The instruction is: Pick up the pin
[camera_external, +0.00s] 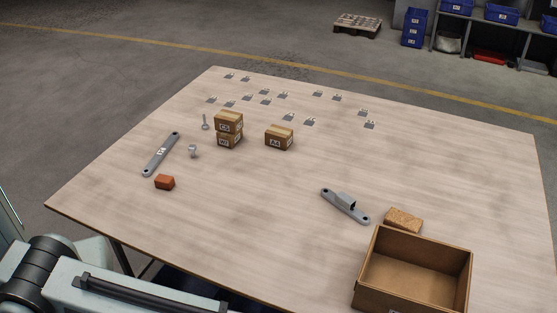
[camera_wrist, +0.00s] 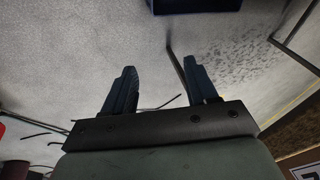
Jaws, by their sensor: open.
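Two small grey metal pieces on the table could be the pin, and I cannot tell for sure which. A short piece with a wide head (camera_external: 193,150) stands left of the stacked boxes. A thinner piece with a ring-like end (camera_external: 205,122) lies just behind it, close to the stack. My gripper (camera_wrist: 161,76) shows in the wrist view, with its two dark fingers apart and nothing between them. It points at the floor, away from the tabletop pieces. In the external view my arm is at the lower left and the gripper itself is out of frame.
Stacked cartons (camera_external: 229,129), a single carton (camera_external: 279,137), a grey flat bar (camera_external: 161,153) and a red-brown block (camera_external: 165,182) are nearby. Several small brackets lie at the back. A bracketed bar (camera_external: 345,205), tan block (camera_external: 403,220) and open box (camera_external: 412,276) sit right.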

